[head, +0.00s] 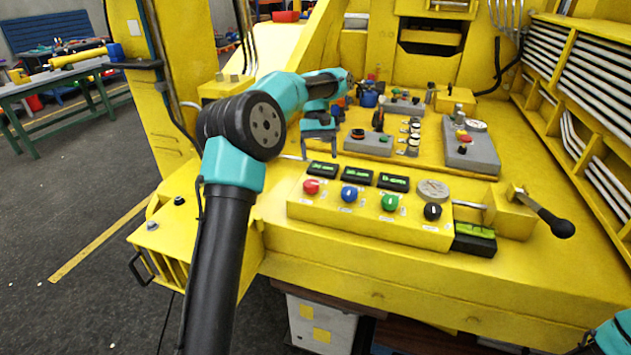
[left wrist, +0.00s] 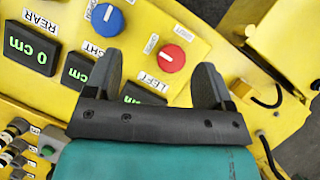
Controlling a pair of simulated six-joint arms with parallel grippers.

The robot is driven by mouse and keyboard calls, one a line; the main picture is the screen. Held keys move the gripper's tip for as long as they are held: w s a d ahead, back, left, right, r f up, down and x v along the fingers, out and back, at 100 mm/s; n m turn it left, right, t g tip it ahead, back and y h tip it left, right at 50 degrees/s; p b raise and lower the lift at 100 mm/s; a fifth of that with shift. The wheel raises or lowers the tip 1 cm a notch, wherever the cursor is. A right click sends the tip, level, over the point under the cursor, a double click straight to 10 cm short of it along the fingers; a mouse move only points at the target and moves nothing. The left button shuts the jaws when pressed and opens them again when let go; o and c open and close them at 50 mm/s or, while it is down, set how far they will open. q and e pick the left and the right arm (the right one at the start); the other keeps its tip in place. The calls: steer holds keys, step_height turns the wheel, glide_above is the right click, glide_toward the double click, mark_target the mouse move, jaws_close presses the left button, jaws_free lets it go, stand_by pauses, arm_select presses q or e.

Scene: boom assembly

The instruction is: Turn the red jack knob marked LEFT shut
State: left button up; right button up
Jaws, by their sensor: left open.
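The red knob (head: 311,187) is at the left end of the yellow control box. In the left wrist view the red knob (left wrist: 171,58) has a white pointer mark and sits beside a LEFT label (left wrist: 148,83). My left gripper (head: 319,157) is open and empty, up and behind the knob in the head view. In the left wrist view its fingers (left wrist: 160,66) are spread, with the knob showing between and slightly beyond the tips. I cannot tell the height gap. My right gripper is not seen; only a teal part of that arm shows at lower right.
A blue knob (head: 349,193), green knob (head: 390,202) and black knob (head: 432,211) stand in a row to the right. Small displays (head: 357,174) line the box's back. A black-handled lever (head: 557,222) sticks out at right. Small switch boxes (head: 369,142) stand behind.

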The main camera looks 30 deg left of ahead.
mark_target(311, 183)
arm_select(q)
steer(key=w+a+r+n+t, duration=0.1)
steer(key=w+a+r+n, duration=0.2)
steer(key=a, duration=0.5)
step_height(311, 183, up, 3)
steer(key=shift+f+n+t, duration=0.15)
steer(key=shift+n+t, duration=0.15)
steer(key=shift+n, duration=0.6)
steer(key=shift+f, duration=0.1)
steer(key=x, duration=1.7)
steer(key=shift+d+f, duration=0.1)
steer(key=shift+d, duration=0.25)
steer(key=c, duration=0.9)
